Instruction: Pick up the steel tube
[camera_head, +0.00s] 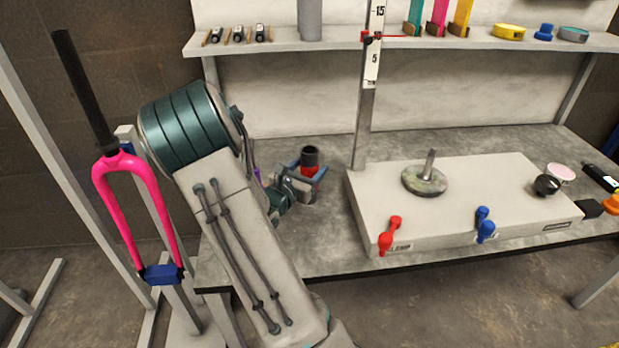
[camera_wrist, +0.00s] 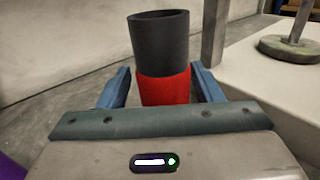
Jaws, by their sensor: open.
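The only tube-like object near my gripper is a short dark hollow tube (camera_wrist: 159,42) with a red band (camera_wrist: 165,86) around its lower part. It stands upright on the bench and also shows in the head view (camera_head: 310,157). My gripper (camera_wrist: 166,88) is open, with one blue finger on each side of the red band. A gap shows between the band and each finger. In the head view my gripper (camera_head: 308,180) is low over the bench, partly hidden by my arm. The tube's lower end is hidden behind the gripper body in the wrist view.
A white box fixture (camera_head: 455,195) with a round metal disc (camera_head: 424,180) and red and blue levers stands right of the tube. An upright ruled post (camera_head: 365,110) rises behind. A shelf (camera_head: 340,43) runs above. A pink fork (camera_head: 130,167) hangs at the left.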

